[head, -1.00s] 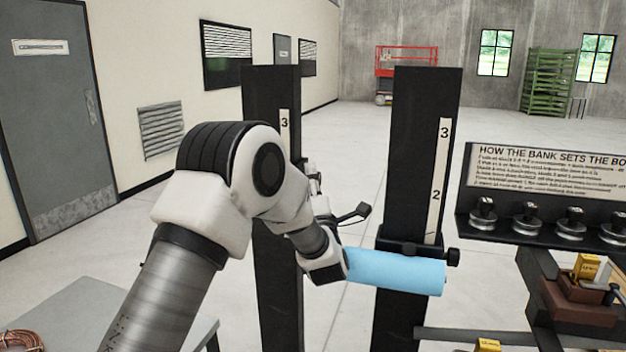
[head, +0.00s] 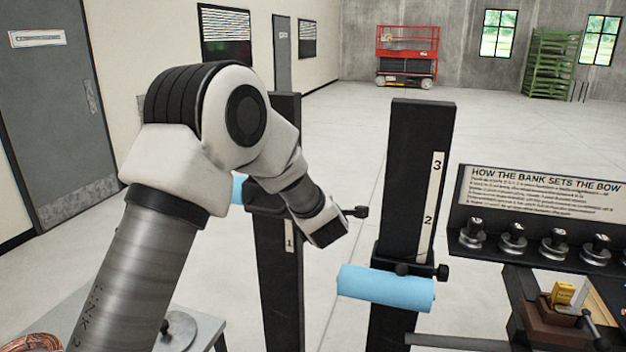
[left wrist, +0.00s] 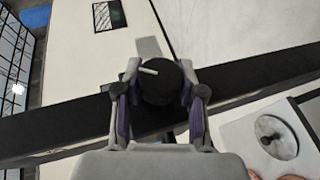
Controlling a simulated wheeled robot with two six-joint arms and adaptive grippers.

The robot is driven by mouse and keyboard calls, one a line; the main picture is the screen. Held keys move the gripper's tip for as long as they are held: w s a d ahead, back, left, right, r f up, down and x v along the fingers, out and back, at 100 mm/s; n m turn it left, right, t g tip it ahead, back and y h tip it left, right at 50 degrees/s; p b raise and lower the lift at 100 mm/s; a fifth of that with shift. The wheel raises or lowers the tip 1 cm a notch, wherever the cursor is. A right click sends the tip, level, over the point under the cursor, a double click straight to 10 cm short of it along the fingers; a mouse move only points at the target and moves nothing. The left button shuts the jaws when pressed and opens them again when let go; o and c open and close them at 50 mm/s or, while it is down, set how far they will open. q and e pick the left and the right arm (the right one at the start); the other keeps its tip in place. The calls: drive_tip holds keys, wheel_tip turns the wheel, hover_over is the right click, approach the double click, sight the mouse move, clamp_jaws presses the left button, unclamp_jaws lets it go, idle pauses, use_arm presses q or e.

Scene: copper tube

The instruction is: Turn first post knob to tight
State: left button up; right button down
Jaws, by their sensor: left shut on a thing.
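In the left wrist view a round black knob (left wrist: 158,90) with a white line on its face sits at the dark post (left wrist: 240,78). My left gripper (left wrist: 160,96) is shut on this knob, one finger on each side. In the head view my left wrist (head: 318,222) is in front of the left post (head: 276,285); the fingers and that post's knob are hidden by the arm. The left post carries a collar (head: 262,203) and a light blue roller (head: 238,190), mostly hidden by my arm. My right gripper is out of view.
The right post (head: 415,170) has a number scale, a light blue roller (head: 385,289) and a black side knob (head: 442,272). A sign panel (head: 545,190) with several small knobs stands at the right. A grey table (head: 195,318) with a disc is at lower left.

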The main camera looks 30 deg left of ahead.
use_arm(q)
drive_tip(key=g+p, duration=0.1)
drive_tip(key=p, duration=0.2)
drive_tip(key=r+m+g+h+p, duration=0.1)
drive_tip(key=g+p, duration=0.1)
drive_tip(key=p, duration=0.1)
drive_tip(key=shift+h+p, duration=0.3)
drive_tip(key=shift+p, duration=0.05)
drive_tip(key=shift+w+g+p, duration=0.1)
drive_tip(key=shift+g+p, duration=0.25)
drive_tip(key=shift+g, duration=0.05)
drive_tip(key=shift+f+m+g+h, duration=0.3)
drive_tip(key=shift+g+h, duration=0.1)
drive_tip(key=shift+g, duration=0.4)
drive_tip(key=shift+m+g+h, duration=0.4)
drive_tip(key=shift+g+h, duration=0.2)
drive_tip(key=shift+g, duration=0.9)
drive_tip(key=o, duration=1.2)
drive_tip(key=shift+c, duration=0.2)
drive_tip(key=shift+a+f, duration=0.1)
drive_tip(key=shift+f, duration=0.05)
